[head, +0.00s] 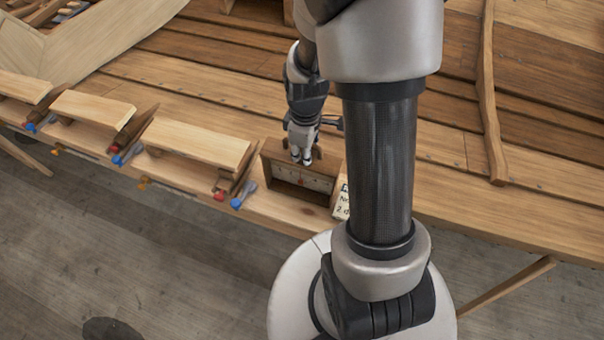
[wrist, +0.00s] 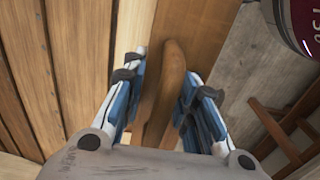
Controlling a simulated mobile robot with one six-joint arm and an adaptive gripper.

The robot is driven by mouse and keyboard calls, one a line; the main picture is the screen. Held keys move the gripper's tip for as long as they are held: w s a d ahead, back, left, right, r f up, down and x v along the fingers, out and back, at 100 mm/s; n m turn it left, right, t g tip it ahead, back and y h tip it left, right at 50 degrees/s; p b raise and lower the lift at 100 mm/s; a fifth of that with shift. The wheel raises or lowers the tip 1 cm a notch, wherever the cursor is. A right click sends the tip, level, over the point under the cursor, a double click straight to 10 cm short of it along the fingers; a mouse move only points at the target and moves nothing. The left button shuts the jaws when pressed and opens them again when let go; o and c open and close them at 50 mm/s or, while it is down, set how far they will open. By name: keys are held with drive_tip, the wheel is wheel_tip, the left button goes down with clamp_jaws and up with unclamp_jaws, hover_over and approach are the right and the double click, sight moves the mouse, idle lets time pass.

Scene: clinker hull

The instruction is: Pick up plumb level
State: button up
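The plumb level (head: 268,172) appears as an upright wooden frame with a pale scale and a small red pointer inside. It stands on the plank edge in the middle of the head view. My gripper (head: 302,155) is over its top and hides part of the upper frame. In the wrist view, a rounded brown wooden piece (wrist: 173,75), apparently the level's top, lies between the fingers of my gripper (wrist: 167,78). The fingers are apart, with a visible gap at least on the left side. I cannot tell whether the right finger touches the wood.
A small written card (head: 342,203) stands just right of the level. Clamps with blue and red tips (head: 243,195) and pale wooden blocks (head: 195,143) line the edge to the left. A raised rib (head: 490,100) crosses the planking at right.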

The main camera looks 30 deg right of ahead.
clamp_jaws()
idle(0.7)
